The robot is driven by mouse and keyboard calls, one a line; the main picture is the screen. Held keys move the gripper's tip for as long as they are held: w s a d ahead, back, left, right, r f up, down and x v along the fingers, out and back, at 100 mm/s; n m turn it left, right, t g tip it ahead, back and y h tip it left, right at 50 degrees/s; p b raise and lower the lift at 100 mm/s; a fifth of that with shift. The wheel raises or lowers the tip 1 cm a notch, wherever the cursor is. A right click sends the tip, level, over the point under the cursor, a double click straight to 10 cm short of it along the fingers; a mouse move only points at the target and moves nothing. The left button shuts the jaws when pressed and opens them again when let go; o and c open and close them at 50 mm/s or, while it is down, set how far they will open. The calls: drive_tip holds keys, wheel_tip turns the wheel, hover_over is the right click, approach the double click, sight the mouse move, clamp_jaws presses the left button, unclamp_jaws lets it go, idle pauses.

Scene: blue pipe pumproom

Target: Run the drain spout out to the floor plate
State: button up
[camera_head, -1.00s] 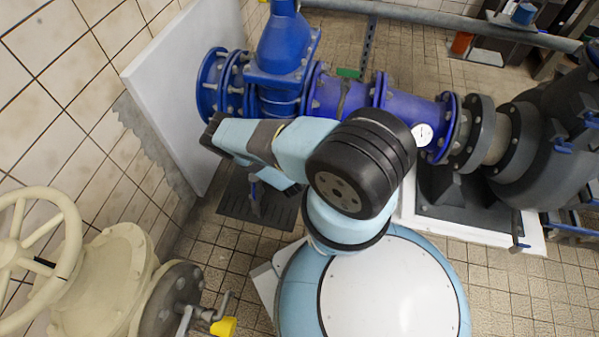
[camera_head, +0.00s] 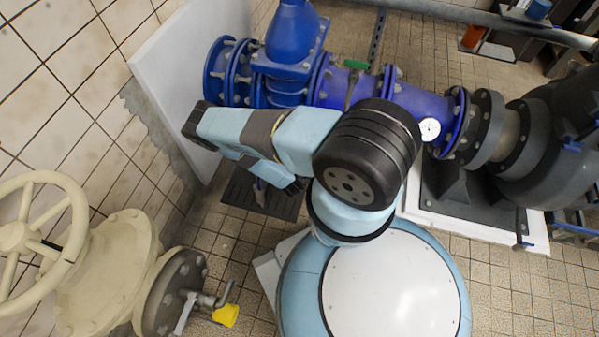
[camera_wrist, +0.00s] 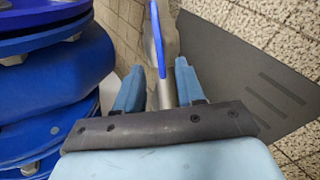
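The floor plate (camera_head: 236,190), dark with slots, lies on the tiles below the blue pipe. It fills the right of the wrist view (camera_wrist: 245,70). A slim grey piece with a blue strip, apparently the drain spout (camera_wrist: 157,40), runs between my gripper's (camera_wrist: 158,68) two blue fingers. The fingers stand apart, with a gap showing on the left side, and contact is not clear. In the head view my arm hides most of the gripper. A small part of the spout (camera_head: 259,192) shows over the plate.
Blue flanged pipe and valve (camera_head: 285,75) stand close behind my arm. A white panel (camera_head: 185,70) is at the left wall. A cream handwheel (camera_head: 45,240) and a yellow-handled tap (camera_head: 226,315) are at front left. Tiled floor is open around the plate.

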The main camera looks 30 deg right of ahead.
drive_tip(key=shift+v, duration=2.7)
